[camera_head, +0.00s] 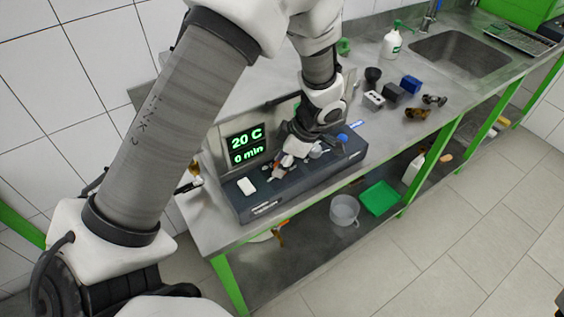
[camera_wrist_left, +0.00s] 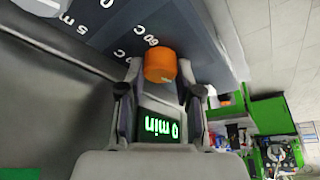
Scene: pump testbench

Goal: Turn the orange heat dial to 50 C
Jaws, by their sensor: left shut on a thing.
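The orange heat dial (camera_wrist_left: 160,66) shows between the fingertips of my left gripper in the left wrist view. In the head view, my left gripper (camera_head: 280,170) reaches down to the dark testbench panel (camera_head: 310,182) and mostly hides the dial. The gripper is shut on the dial. The dial's pointer is not clear; printed marks, one reading 60 C, lie on the panel beside it. The display (camera_head: 246,144) reads 20 C and 0 min in green. My right gripper is not in view.
A white knob or block (camera_head: 247,186) sits on the panel's left part, and a blue cap (camera_head: 343,138) on its right. Dark and blue blocks and brass fittings stand further right, before the sink (camera_head: 458,54). The bench front edge is close to the panel.

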